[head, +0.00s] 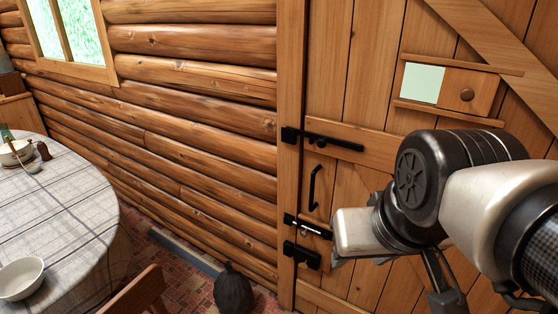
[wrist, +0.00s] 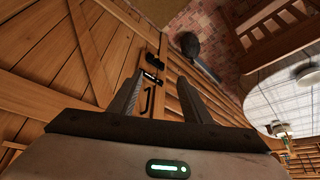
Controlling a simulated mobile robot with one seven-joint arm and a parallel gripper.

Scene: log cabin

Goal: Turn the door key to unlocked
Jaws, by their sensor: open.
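The black lock plate (head: 307,227) with a bright strip sits near the left edge of the wooden door (head: 370,60), below a black pull handle (head: 314,187). A small pale shape on it may be the key; its turn position is too small to tell. In the wrist view the lock plate (wrist: 151,78) shows between the fingers, with the pull handle (wrist: 147,101) nearby. My gripper (wrist: 162,78) is open and empty, its fingers pointing toward the door's lock edge. In the head view my pale gripper body is just right of the lock; the fingers are mostly hidden there.
Black latch bars (head: 335,141) lie above and below the lock. A small sliding hatch (head: 450,88) is higher on the door. A dark sack (head: 233,290) stands on the floor by the log wall. A round table (head: 70,215) and wooden chair (head: 138,292) stand left.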

